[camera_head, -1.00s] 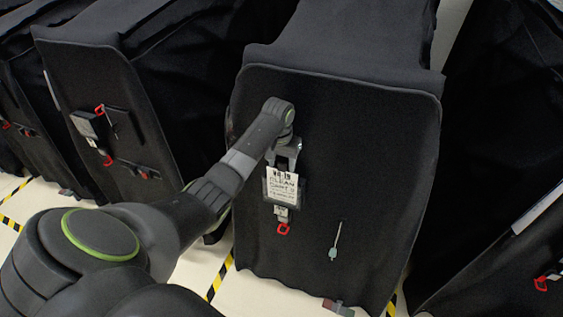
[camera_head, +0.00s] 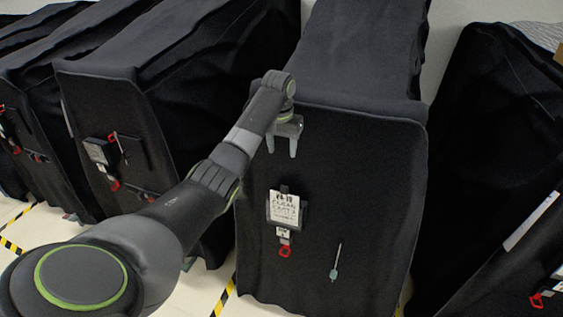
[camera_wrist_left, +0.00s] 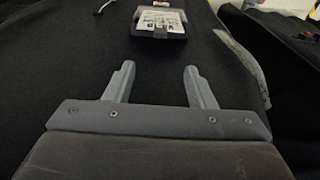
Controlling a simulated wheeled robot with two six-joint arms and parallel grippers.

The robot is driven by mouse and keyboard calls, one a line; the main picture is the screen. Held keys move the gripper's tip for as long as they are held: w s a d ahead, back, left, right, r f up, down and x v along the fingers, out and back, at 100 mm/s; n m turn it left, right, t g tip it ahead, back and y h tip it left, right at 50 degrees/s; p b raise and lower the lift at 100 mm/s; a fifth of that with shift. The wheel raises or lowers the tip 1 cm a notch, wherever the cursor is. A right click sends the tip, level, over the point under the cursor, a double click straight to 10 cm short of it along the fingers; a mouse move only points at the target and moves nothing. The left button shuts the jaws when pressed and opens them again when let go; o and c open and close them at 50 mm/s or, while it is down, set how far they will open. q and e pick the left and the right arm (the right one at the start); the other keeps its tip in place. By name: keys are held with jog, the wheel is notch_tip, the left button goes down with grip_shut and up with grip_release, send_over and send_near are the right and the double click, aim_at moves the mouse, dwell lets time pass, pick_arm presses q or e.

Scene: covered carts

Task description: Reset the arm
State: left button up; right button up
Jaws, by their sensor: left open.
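My left arm comes in from the lower left in the head view. My left gripper (camera_head: 282,150) is open and empty, in front of the upper part of the middle covered cart (camera_head: 345,185). The white card in a dark holder (camera_head: 284,208) hangs on that cart's front, below and apart from the fingers. In the left wrist view, the two fingers of the left gripper (camera_wrist_left: 161,85) are spread with only black cloth between them. The card (camera_wrist_left: 160,20) shows beyond the fingertips. My right gripper is not in view.
A red clip (camera_head: 285,252) hangs below the card, and a thin tool with a pale end (camera_head: 335,272) hangs beside it. Other covered carts stand at left (camera_head: 90,110) and right (camera_head: 490,170). Yellow-black tape (camera_head: 222,298) marks the pale floor.

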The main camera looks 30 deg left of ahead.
pick_arm(q)
jog(key=shift+r, duration=0.35)
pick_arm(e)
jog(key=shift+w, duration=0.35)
pick_arm(q)
jog(key=shift+f, duration=0.15)
